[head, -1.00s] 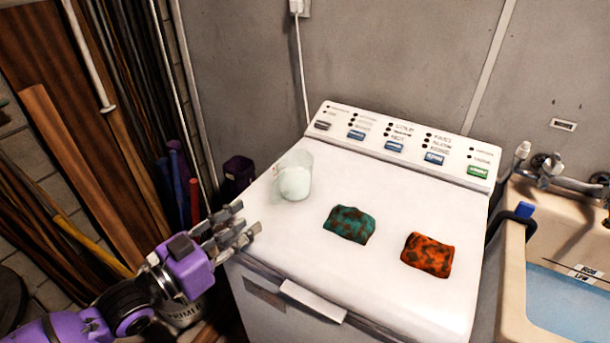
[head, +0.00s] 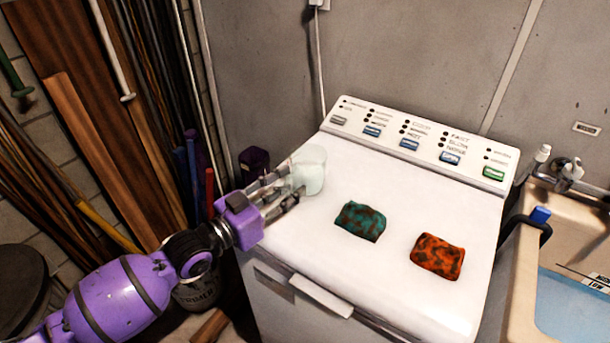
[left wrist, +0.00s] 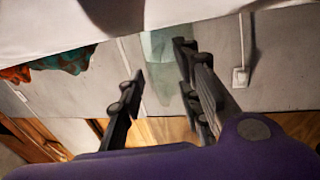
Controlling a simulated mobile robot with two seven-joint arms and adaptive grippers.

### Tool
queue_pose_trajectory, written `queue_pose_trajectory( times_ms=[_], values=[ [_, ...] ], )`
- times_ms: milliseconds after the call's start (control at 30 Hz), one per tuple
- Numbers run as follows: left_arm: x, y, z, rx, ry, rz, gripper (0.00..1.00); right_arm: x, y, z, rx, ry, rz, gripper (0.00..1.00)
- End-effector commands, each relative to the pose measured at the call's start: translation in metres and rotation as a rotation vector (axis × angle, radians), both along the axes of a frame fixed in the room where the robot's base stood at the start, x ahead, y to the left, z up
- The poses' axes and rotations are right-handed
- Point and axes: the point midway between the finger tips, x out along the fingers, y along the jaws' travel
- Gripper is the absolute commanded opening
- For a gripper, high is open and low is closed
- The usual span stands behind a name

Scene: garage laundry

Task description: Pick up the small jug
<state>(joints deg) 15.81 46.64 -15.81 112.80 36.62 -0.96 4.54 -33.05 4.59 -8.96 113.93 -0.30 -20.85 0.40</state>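The small jug (head: 311,168) is a pale, see-through vessel standing upright at the back left of the white washer top. My left gripper (head: 290,184) comes in from the left, low over the washer top, with its fingers pointing at the jug. Its fingers are spread, and in the head view the fingertips overlap the jug's left side. In the left wrist view the jug (left wrist: 160,65) shows between the two fingers, closer to the right-hand one. I cannot tell whether either finger touches it. My right gripper is not in view.
A teal patterned bundle (head: 361,221) and an orange patterned bundle (head: 437,257) lie on the washer (head: 390,300) right of the jug. The control panel (head: 415,140) rises behind. A sink (head: 515,280) stands at right; boards (head: 95,140) lean at left.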

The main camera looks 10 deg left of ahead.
Motion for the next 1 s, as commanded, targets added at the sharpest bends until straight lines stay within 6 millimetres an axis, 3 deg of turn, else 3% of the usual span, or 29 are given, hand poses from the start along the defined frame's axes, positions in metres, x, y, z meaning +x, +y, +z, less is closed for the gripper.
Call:
queue_pose_trajectory(
  times_ms=[67, 300, 833, 1000],
  values=[
    [0.000, 0.000, -0.001, 0.001, 0.001, 0.000, 0.32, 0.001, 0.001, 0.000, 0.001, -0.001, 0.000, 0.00],
    [0.000, 0.000, 0.000, 0.001, 0.001, 0.000, 0.00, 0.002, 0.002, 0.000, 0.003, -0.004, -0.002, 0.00],
    [0.000, 0.000, 0.002, 0.000, -0.002, 0.000, 0.00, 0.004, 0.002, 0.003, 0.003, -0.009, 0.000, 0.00],
    [0.000, 0.000, 0.014, 0.000, -0.004, 0.000, 0.00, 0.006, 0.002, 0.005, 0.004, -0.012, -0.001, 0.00]
  ],
)
